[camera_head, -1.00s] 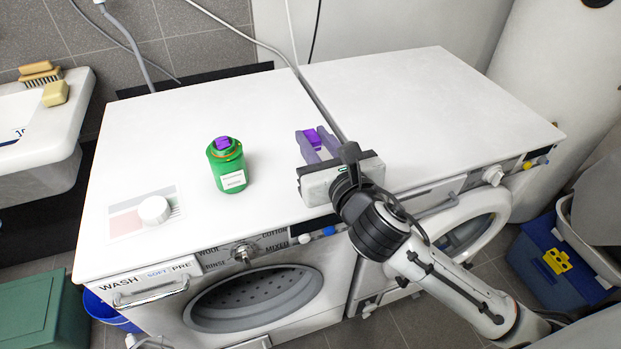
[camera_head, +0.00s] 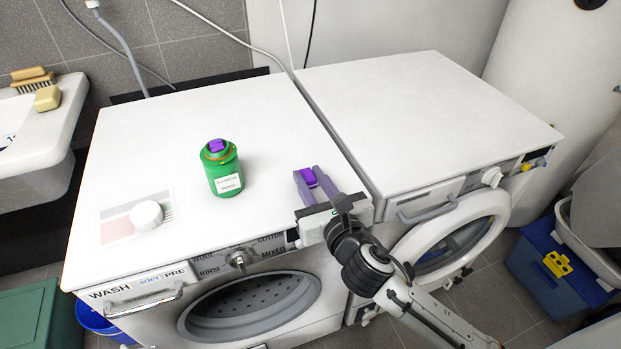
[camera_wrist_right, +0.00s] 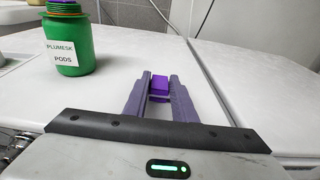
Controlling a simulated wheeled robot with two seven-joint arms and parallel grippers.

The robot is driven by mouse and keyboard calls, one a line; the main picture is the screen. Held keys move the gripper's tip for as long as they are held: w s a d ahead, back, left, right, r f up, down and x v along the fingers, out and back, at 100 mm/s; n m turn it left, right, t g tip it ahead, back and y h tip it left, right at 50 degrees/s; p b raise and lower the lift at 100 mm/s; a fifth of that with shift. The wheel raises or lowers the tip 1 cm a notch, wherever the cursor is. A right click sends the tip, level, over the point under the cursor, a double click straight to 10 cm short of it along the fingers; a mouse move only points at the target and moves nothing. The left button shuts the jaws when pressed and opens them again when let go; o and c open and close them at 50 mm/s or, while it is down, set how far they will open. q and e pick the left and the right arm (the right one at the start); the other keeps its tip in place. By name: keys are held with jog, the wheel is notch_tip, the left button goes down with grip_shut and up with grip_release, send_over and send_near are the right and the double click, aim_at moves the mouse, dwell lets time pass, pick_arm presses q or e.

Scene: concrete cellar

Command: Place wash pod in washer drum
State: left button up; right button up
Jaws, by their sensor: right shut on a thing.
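My right gripper (camera_head: 317,184) is shut on a small purple wash pod (camera_head: 308,176), held near the front right edge of the left machine's white top. The pod also shows between the two fingers in the right wrist view (camera_wrist_right: 159,86). The washer drum (camera_head: 250,303) is at the left machine's front, below and left of the gripper; its round opening shows a perforated dark inside. A green pod tub (camera_head: 223,172) labelled "Plumesk Pods" stands upright on the top, left of the gripper, with a purple piece on it. My left gripper is not in view.
A white round object (camera_head: 146,215) lies on a printed sheet at left. A washbasin (camera_head: 40,150) is far left, a blue box (camera_head: 550,265) at right on the floor.

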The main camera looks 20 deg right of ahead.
jog(key=shift+f, duration=0.1)
jog(key=o, duration=1)
